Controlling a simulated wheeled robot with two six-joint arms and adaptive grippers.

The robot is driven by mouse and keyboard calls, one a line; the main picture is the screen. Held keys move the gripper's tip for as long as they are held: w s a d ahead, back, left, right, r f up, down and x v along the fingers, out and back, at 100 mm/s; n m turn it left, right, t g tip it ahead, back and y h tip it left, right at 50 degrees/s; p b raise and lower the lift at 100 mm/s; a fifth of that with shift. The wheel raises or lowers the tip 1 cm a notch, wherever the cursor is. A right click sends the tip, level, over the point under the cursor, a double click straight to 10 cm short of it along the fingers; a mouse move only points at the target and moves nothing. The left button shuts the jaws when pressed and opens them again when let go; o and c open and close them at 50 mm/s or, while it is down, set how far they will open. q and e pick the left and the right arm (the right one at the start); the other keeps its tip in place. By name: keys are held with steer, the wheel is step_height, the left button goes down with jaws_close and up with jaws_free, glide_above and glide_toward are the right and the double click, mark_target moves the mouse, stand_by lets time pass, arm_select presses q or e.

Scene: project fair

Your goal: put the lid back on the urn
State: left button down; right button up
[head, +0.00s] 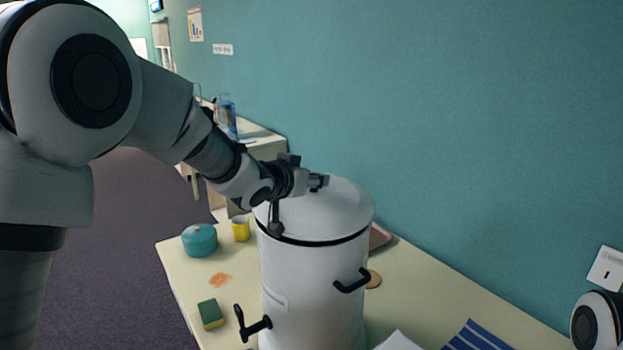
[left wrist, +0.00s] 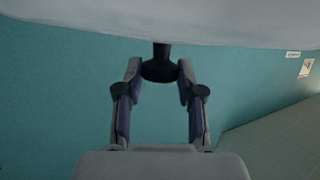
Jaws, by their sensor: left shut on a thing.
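The white urn (head: 300,290) stands on the table with a black side handle and a black tap low on its left. Its domed white lid (head: 345,200) is over the urn's top, with a dark band along the edge. I cannot tell whether it sits fully down. My left gripper (head: 318,182) is above the lid, shut on its black knob (left wrist: 160,68). In the left wrist view the knob is between the two fingers, and the lid's pale surface (left wrist: 160,20) fills the top. My right gripper is out of view.
On the table (head: 180,265) are a teal round container (head: 200,240), a yellow cup (head: 240,229), a green sponge (head: 210,313), an orange stain (head: 220,280) and a striped blue cloth (head: 478,337). A pinkish tray (head: 380,237) is behind the urn. The teal wall (head: 470,120) runs close behind.

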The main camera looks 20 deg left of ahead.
arm_select(q)
steer(key=shift+f+b, duration=0.6)
steer(key=shift+f, duration=0.2)
stand_by(0.6)
steer(key=c, duration=1)
jaws_free()
steer(key=shift+s, duration=0.15)
steer(key=shift+v, duration=5.45)
